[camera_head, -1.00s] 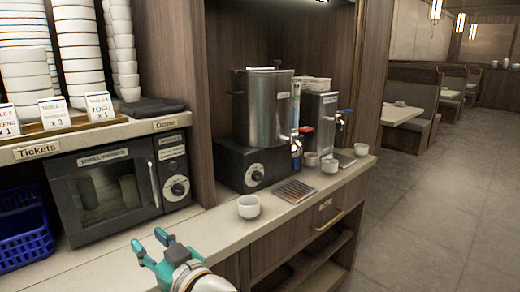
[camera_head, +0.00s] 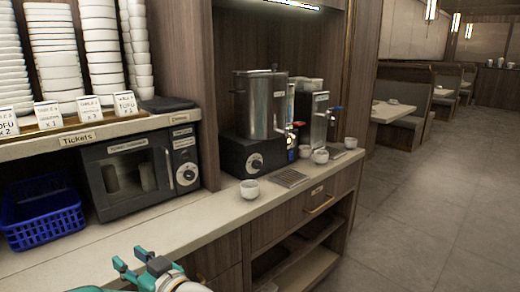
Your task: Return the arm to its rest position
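A blue basket (camera_head: 42,212) and a black towel warmer (camera_head: 140,170) stand at the left. A steel urn (camera_head: 260,103) and a dispenser (camera_head: 314,112) stand farther back, with several white cups near them. Open floor (camera_head: 425,210) lies to the right.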

